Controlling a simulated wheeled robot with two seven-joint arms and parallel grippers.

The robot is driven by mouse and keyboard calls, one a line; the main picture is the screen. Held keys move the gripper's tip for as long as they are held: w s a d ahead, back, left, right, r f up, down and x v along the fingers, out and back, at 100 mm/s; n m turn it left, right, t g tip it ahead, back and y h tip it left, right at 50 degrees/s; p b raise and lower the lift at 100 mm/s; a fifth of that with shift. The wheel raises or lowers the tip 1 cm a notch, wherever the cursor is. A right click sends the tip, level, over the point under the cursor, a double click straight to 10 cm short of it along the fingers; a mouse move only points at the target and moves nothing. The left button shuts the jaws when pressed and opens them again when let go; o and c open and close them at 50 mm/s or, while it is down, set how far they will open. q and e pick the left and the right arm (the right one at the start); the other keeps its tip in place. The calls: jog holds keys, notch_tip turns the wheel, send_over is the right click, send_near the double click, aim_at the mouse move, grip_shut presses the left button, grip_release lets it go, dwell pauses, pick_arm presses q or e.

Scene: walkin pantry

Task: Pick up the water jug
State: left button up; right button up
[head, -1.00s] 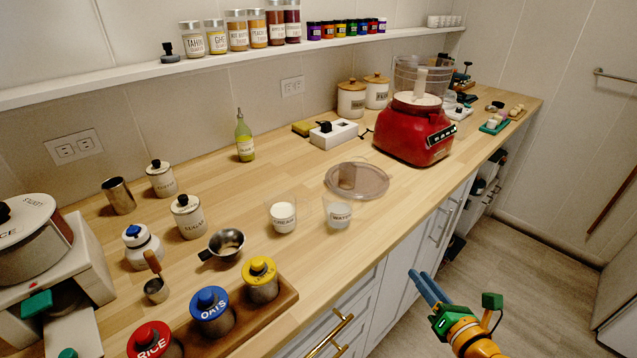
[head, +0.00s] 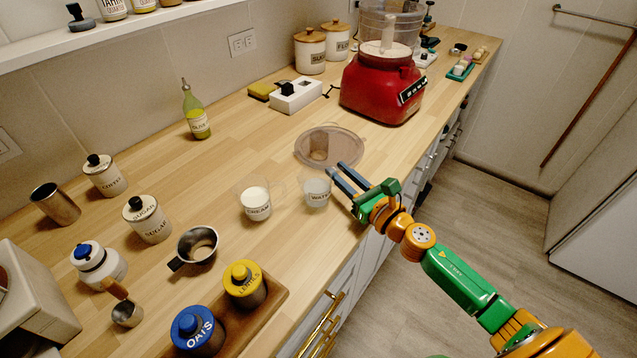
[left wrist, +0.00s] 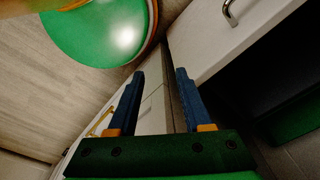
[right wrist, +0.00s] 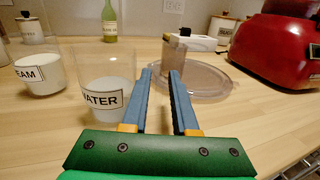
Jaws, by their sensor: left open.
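The water jug (head: 317,190) is a small clear jug with a WATER label and pale contents. It stands upright on the wooden counter, right of the similar cream jug (head: 256,203). In the right wrist view the water jug (right wrist: 105,92) is just left of the fingers. My right gripper (head: 343,175) is open and empty, its blue fingers over the counter's front edge beside the water jug. No contact with it is clear. My left gripper (left wrist: 160,85) is open and empty, low by the cabinet fronts, and is outside the head view.
A round clear lid (head: 330,147) lies behind the water jug. A red food processor (head: 381,90) stands further back. A metal measuring cup (head: 197,246) and a wooden tray (head: 262,310) with lidded jars are to the left. A green bottle (head: 196,113) stands near the wall.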

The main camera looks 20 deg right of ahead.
jog(key=shift+s, duration=0.2)
grip_shut()
dwell(1.1)
